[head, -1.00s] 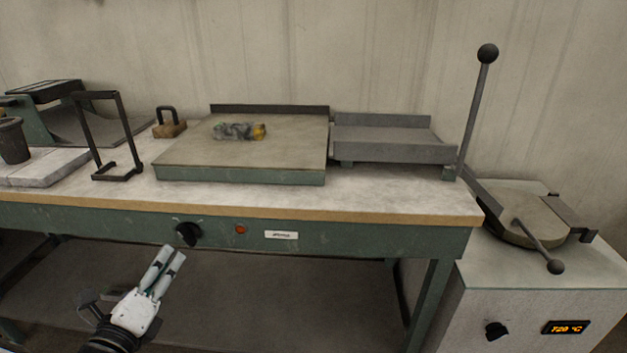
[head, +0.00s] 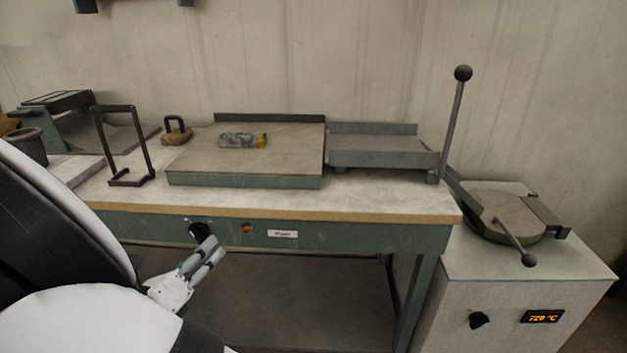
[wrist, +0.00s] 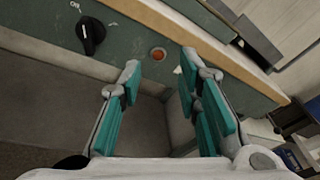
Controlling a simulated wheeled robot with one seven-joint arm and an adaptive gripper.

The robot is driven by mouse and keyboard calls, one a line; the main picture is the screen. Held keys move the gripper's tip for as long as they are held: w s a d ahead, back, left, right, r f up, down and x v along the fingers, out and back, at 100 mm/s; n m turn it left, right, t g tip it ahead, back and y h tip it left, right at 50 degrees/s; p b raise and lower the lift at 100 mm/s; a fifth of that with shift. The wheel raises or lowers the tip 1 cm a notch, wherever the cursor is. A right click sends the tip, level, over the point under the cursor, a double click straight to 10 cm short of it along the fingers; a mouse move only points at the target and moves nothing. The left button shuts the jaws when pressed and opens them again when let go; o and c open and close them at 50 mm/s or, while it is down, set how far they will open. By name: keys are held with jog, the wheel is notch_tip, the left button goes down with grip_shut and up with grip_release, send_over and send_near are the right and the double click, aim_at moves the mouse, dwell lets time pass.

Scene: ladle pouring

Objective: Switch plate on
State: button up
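The plate (head: 250,155) is a flat grey-beige slab with a green edge on the workbench. A black knob (head: 199,231) sits on the green front panel below it, partly behind my fingers; it shows whole in the wrist view (wrist: 91,35). To its right is a small red-orange lamp (head: 247,228), also in the wrist view (wrist: 158,54); I cannot tell whether it is lit. My gripper (head: 215,249) is just below and right of the knob. In the wrist view my gripper (wrist: 160,66) is open and empty, with the lamp between its fingertips and the knob to the left, outside them.
A mottled grey cylinder with a yellow end (head: 243,141) lies on the plate. A black frame (head: 127,147) and a handled block (head: 177,133) stand to its left, a grey tray (head: 375,152) to its right. A melting unit (head: 530,290) with a lever and "720 °C" display stands at right.

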jog(key=s+d+r+m+g+h+p, duration=0.1)
jog(key=d+r+m+g+p, duration=0.2)
jog(key=d+r+m, duration=0.4)
jog(key=s+d+r+m+g+h+p, duration=0.1)
jog(key=d+r+m+g+p, duration=0.3)
jog(key=d, duration=1.1)
jog(key=shift+s+r+m+g+h, duration=0.35)
jog(key=shift+r+m+g, duration=0.55)
jog(key=shift+r+m, duration=0.55)
jog(key=shift+w+d, duration=0.1)
jog(key=shift+w, duration=0.05)
jog(key=n+t+y+b, duration=0.2)
jog(key=n+t+y, duration=0.4)
jog(key=n+t, duration=0.7)
send_near(195, 237)
jog(key=w, duration=0.3)
jog(key=w+r+n+g+b, duration=0.1)
jog(key=w, duration=0.1)
jog(key=w+d+n, duration=0.1)
jog(key=w, duration=0.2)
jog(key=shift+w+r+g+b, duration=0.25)
jog(key=shift+w+g+b, duration=0.1)
jog(key=shift+g, duration=0.05)
jog(key=shift+d, duration=0.1)
grip_shut()
